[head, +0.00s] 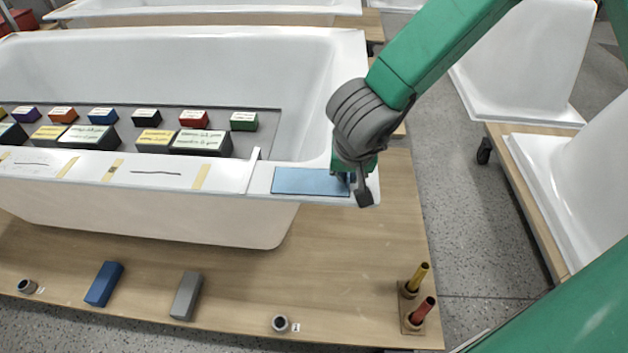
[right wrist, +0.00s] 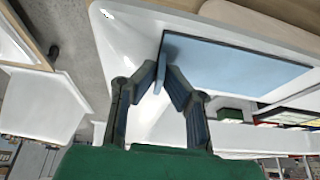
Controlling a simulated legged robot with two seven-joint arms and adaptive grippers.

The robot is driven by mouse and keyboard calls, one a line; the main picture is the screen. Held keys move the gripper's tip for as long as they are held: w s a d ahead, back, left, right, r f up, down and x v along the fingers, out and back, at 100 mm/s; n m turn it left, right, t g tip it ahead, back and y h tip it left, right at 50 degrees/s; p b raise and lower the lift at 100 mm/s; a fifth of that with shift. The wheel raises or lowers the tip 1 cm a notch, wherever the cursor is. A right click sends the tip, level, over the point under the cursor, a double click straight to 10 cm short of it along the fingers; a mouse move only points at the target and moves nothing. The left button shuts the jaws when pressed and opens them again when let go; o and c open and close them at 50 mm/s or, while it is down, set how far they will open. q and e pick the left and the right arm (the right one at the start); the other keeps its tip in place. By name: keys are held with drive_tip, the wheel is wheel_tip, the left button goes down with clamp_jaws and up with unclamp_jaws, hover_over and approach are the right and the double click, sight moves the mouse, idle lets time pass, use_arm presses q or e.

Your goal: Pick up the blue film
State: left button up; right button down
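The blue film (head: 310,182) lies flat on the right end of the near white rim of the bathtub. In the right wrist view it is a light blue sheet (right wrist: 235,70) with a narrow flap standing up at its near edge. My right gripper (head: 352,180) is at the film's right end. In the right wrist view its two dark fingers (right wrist: 162,72) converge on the flap, one on each side, and appear to pinch it. The rest of the film still lies against the rim. My left gripper is not in view.
The bathtub (head: 215,210) stands on a wooden platform (head: 340,270). A grey tray inside holds several coloured labelled blocks (head: 193,119). A blue block (head: 104,283), a grey block (head: 186,296) and upright rods (head: 418,277) stand in front. Other white shells (head: 530,60) are at right.

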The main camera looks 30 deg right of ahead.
drive_tip(key=shift+d+f, duration=0.2)
drive_tip(key=shift+d, duration=0.4)
drive_tip(key=shift+a, duration=0.6)
drive_tip(key=r, duration=0.1)
drive_tip(key=a+r+p, duration=0.1)
drive_tip(key=shift+w+a+r, duration=0.1)
drive_tip(key=shift+a+r, duration=0.05)
drive_tip(key=shift+r, duration=0.2)
drive_tip(key=r+p, duration=0.1)
drive_tip(key=r, duration=0.1)
drive_tip(key=d+r+p, duration=0.1)
drive_tip(key=r, duration=0.2)
drive_tip(key=r+p, duration=0.1)
drive_tip(key=r, duration=0.1)
drive_tip(key=shift+d+r, duration=0.35)
use_arm(q)
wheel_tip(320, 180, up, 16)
drive_tip(key=p, duration=1.1)
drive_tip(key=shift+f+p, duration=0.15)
drive_tip(key=shift+p, duration=0.15)
use_arm(e)
wheel_tip(320, 180, up, 9)
drive_tip(key=shift+a, duration=0.4)
